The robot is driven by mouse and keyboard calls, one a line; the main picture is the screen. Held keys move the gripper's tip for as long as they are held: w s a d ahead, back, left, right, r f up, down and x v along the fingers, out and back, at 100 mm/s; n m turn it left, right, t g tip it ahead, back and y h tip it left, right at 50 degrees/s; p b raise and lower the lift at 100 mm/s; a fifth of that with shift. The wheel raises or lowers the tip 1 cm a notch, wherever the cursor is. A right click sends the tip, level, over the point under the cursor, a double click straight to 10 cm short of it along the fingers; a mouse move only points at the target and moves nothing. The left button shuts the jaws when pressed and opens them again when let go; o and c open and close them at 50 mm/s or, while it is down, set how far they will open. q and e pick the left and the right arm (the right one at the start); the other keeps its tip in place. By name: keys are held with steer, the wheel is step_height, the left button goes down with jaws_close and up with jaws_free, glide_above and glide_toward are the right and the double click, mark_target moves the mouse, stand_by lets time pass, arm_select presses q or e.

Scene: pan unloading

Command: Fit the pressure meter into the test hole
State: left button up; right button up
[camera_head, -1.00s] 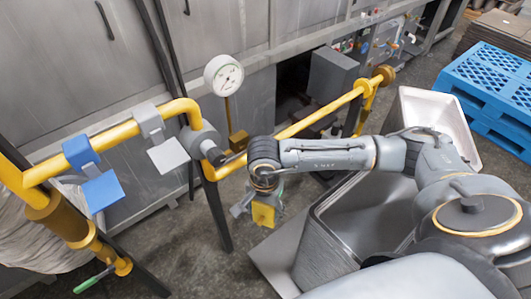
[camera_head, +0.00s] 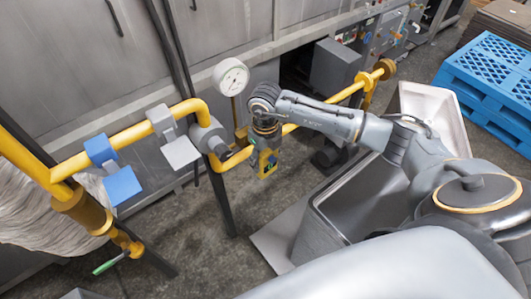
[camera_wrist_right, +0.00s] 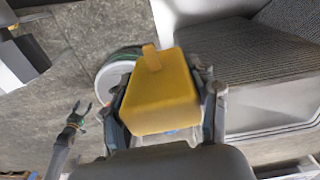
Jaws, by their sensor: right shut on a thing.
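My right gripper (camera_head: 266,151) is shut on a yellow boxy device (camera_head: 267,164), which looks like the pressure meter. It holds the device just in front of the yellow pipe (camera_head: 128,138), right of the grey round fitting (camera_head: 207,134). In the right wrist view the yellow device (camera_wrist_right: 160,98) sits between the two fingers, a small tab on its top. A round pale part (camera_wrist_right: 118,75) shows partly behind it. A white dial gauge (camera_head: 232,77) stands on a thin stem above the pipe. I cannot make out the test hole. My left gripper is not in the head view.
A blue plate (camera_head: 122,186) and a grey plate (camera_head: 181,152) hang from the pipe. A grey sink-like bin (camera_head: 325,215) stands right of the gripper. A blue pallet (camera_head: 490,80) lies at the far right. A dark post stands below the grey fitting.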

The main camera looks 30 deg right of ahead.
steer(key=shift+w+d+r+m, duration=0.1)
steer(key=shift+w+m, duration=0.05)
steer(key=shift+m, duration=0.25)
steer(key=w, duration=0.1)
steer(key=w+b, duration=0.2)
steer(key=w, duration=0.1)
steer(key=shift+a, duration=0.3)
stand_by(1.0)
steer(key=shift+w+a+b, duration=0.15)
steer(key=shift+w+b, duration=0.6)
steer(key=shift+w, duration=0.15)
steer(key=shift+w+a+b, duration=0.1)
steer(key=shift+w+b, duration=0.65)
steer(key=shift+w, duration=0.1)
stand_by(1.2)
steer(key=o, duration=1.2)
steer(key=shift+s, duration=0.1)
steer(key=shift+o, duration=0.2)
